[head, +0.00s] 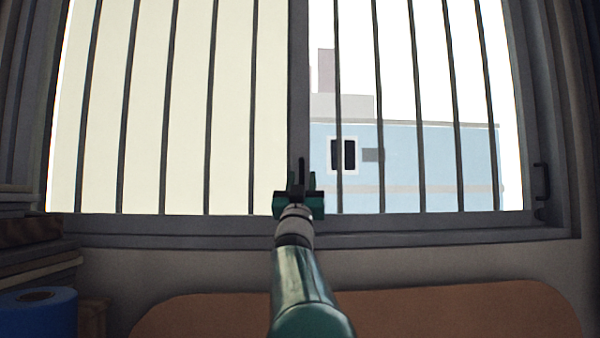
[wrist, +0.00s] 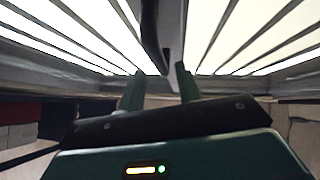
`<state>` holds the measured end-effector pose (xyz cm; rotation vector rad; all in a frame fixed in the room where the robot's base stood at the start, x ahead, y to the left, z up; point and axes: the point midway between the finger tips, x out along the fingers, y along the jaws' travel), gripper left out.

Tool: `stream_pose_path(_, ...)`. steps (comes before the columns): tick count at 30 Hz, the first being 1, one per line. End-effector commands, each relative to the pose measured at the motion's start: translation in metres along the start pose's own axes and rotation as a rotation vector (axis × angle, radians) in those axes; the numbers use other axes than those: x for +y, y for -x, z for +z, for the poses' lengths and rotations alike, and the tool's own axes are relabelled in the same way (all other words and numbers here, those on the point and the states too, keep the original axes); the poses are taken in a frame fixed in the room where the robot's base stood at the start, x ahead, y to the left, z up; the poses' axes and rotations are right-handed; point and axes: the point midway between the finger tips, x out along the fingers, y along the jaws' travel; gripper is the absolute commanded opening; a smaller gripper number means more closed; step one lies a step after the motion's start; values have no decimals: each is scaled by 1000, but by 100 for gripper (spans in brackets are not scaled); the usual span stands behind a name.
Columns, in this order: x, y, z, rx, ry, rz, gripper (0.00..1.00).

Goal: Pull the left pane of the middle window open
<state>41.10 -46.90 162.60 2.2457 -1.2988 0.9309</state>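The left pane (head: 188,110) of the window fills the left half of the head view, with a pale cream surface showing through it. Its grey upright frame edge (head: 298,80) stands in the middle. A dark vertical handle (head: 301,168) is on this edge; it also shows in the wrist view (wrist: 150,35). My gripper (head: 299,190) is in front of the handle's lower part. In the wrist view my gripper (wrist: 160,75) has its two green fingers apart, with the handle's lower end between or just beyond the fingertips. I see no contact.
Dark vertical bars cross the window. The right pane shows a blue building, and another dark handle (head: 541,182) is at the far right frame. Below are a brown rounded surface (head: 430,310), a blue cylinder (head: 38,312) and stacked boards (head: 38,262) at left.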

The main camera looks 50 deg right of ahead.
Motion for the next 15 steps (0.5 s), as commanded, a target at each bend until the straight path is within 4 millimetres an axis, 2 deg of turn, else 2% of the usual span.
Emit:
stream_pose_path(6, -2, -27, 0, 0, -2, 0, 34)
stream_pose_path(15, -3, -37, 0, -1, -2, -2, 34)
